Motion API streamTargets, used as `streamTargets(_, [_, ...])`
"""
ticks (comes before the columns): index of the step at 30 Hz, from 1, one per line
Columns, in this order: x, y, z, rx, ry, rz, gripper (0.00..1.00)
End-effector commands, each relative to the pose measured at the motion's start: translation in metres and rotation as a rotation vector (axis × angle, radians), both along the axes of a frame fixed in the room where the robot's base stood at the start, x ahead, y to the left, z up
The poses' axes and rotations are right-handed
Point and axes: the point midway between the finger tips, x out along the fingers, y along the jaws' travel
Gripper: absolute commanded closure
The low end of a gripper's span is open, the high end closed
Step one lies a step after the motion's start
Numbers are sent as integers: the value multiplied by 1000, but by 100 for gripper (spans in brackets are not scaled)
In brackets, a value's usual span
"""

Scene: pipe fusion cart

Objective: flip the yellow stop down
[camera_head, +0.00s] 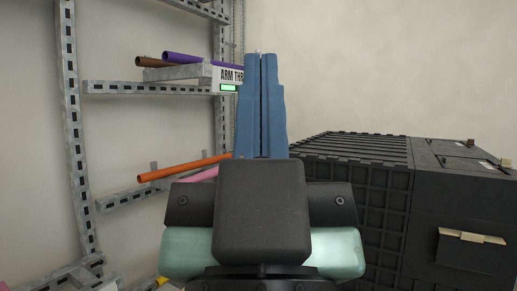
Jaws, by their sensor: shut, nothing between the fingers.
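My gripper (261,58) points up in the middle of the head view, its two long blue fingers side by side and shut with nothing between them. Its dark wrist and pale green sides fill the lower middle and hide what lies behind. I cannot make out a yellow stop for certain. A small yellow piece (160,281) shows at the bottom edge, left of my wrist, mostly cut off; I cannot tell what it is.
A metal rack (150,88) on the left bears a brown pipe (152,62), a purple pipe (195,58), an orange pipe (182,168) and a pink pipe (205,174). A sign box (228,77) sits behind my fingers. A black ribbed case (385,190) with tan latches stands close on the right.

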Motion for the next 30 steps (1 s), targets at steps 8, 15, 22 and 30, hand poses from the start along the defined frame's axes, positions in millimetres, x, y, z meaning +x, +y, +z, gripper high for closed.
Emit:
streamTargets(8, [0, 0, 105, -1, -1, 1, 100])
streamTargets(15, [0, 1, 155, -1, -1, 1, 100])
streamTargets(22, [0, 1, 154, -1, 0, 2, 100])
streamTargets(30, [0, 1, 154, -1, 0, 1, 100])
